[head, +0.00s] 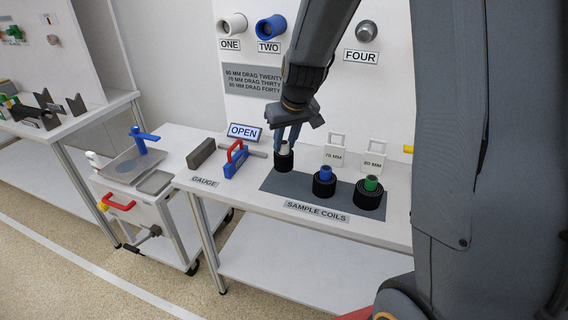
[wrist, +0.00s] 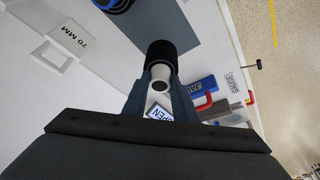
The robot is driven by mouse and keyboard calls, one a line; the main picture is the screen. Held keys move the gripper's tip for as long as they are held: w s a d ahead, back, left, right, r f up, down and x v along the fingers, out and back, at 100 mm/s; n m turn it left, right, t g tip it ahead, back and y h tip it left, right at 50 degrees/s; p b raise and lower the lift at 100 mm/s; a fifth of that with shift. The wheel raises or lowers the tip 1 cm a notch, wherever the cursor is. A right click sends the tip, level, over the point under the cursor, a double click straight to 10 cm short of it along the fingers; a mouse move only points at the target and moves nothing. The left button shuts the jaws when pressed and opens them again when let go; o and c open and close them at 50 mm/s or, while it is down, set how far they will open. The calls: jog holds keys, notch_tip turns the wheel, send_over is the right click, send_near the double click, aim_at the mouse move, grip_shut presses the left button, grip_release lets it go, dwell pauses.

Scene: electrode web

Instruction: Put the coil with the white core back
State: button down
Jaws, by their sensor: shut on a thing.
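The coil with the white core (head: 284,160) has a black winding and stands upright at the left back end of the grey sample mat (head: 290,187). My gripper (head: 287,134) points down from above and is shut on its white core. In the wrist view the white core (wrist: 160,74) sits between my fingers, with the black winding below it. I cannot tell whether the coil touches the mat or hangs just above it. The blue-core coil (head: 324,186) and the larger green-core coil (head: 369,196) stand on the mat to its right.
A blue gauge with a red handle (head: 236,160), a grey block (head: 201,153) and an OPEN sign (head: 244,132) stand left of the coil. Size cards (head: 335,155) stand behind the mat. A cart (head: 145,185) is at left. My arm hides the table's right side.

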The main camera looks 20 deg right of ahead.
aim_at(286, 152)
jog(key=shift+f, duration=2.8)
jog(key=shift+f, duration=0.1)
jog(key=c, duration=1.4)
grip_release()
jog(key=shift+c, duration=0.2)
jog(key=shift+s+r, duration=0.1)
jog(key=shift+r, duration=0.4)
jog(key=a+b+v, duration=0.1)
jog(key=v, duration=1)
jog(key=s+f+m+g, duration=0.1)
jog(key=s+f, duration=0.3)
jog(key=s, duration=0.6)
jog(key=s+f+g, duration=0.2)
jog(key=s+f, duration=0.2)
jog(key=s, duration=0.6)
jog(key=shift+f+m+g+h, duration=0.2)
jog(key=shift+m+g+h, duration=0.1)
jog(key=shift+m+g, duration=0.1)
jog(key=shift+s, duration=0.15)
